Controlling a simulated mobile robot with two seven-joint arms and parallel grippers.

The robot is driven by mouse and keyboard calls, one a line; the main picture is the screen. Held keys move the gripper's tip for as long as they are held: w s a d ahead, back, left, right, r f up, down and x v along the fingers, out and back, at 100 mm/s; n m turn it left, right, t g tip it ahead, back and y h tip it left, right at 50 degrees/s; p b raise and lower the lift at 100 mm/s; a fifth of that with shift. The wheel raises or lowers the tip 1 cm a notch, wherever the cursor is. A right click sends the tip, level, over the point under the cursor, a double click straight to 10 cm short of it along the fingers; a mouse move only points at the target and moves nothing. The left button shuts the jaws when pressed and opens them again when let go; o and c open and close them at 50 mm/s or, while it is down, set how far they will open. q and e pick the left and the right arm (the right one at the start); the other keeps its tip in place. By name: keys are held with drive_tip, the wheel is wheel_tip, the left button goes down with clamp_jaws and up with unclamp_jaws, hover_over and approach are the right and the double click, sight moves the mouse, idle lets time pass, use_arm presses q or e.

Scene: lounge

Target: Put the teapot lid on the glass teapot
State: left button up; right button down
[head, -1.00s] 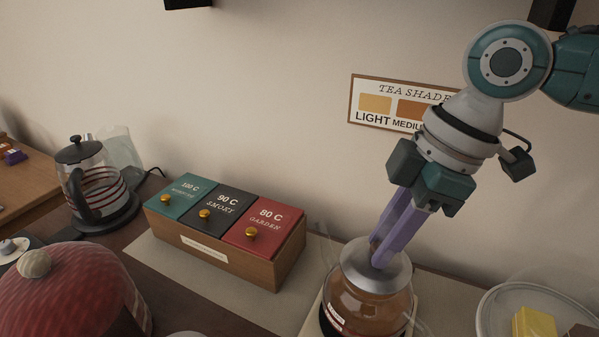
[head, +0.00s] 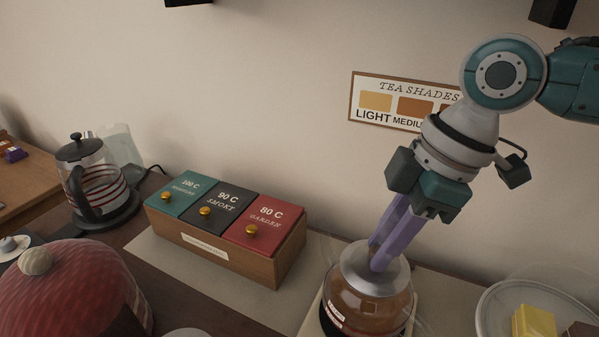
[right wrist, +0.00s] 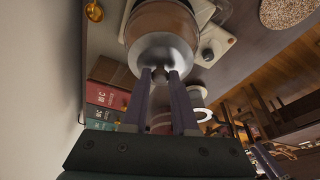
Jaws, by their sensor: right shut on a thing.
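The glass teapot (head: 368,309), filled with amber-brown tea, stands on a pale board at the lower right of the head view. It also shows at the top of the right wrist view (right wrist: 158,19). The silver teapot lid (head: 355,281) is over the teapot's mouth; I cannot tell whether it is fully seated. My right gripper (head: 381,258) points down with its purple fingers shut on the lid's knob. The right wrist view shows the knob between the fingertips and the lid's metal disc (right wrist: 163,46) in line with the teapot. My left gripper is not in view.
A wooden tea box (head: 233,257) with teal, black and red lids stands left of the teapot. A kettle (head: 97,187) is farther left, and a red domed cover (head: 70,295) is in front. A plate (head: 490,312) with yellow blocks is at the right.

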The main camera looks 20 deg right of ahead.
drive_tip(key=shift+f, duration=0.25)
idle(0.5)
drive_tip(key=c, duration=0.6)
unclamp_jaws()
drive_tip(key=shift+r, duration=0.1)
drive_tip(key=v, duration=0.9)
drive_tip(key=shift+d+r, duration=0.1)
drive_tip(key=shift+r, duration=0.25)
